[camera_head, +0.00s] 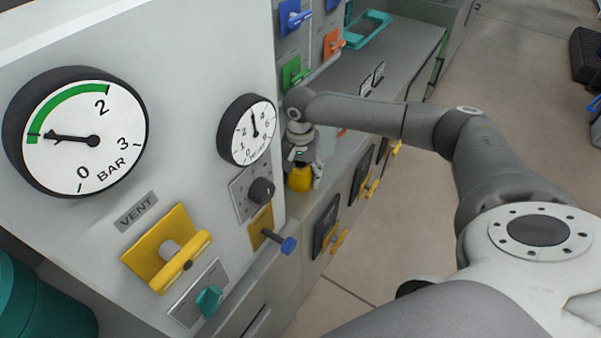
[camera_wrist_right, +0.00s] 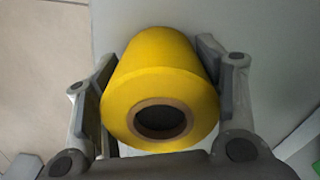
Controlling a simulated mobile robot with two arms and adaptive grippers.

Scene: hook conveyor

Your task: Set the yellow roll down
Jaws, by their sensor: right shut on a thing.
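The yellow roll (camera_wrist_right: 165,75) fills the middle of the right wrist view, with a brown core ring and a dark hole at its near end. My right gripper (camera_wrist_right: 158,88) is shut on it, one finger on each side. In the head view the roll (camera_head: 300,178) shows small below my right gripper (camera_head: 303,165), at the front edge of the grey counter (camera_head: 390,50), close to the gauge panel. I cannot tell whether the roll touches the surface under it. My left gripper is not in view.
The grey panel (camera_head: 190,40) with gauges stands just left of the roll. Yellow drawer handles (camera_head: 338,240) line the counter front. Open floor (camera_head: 400,230) lies to the right.

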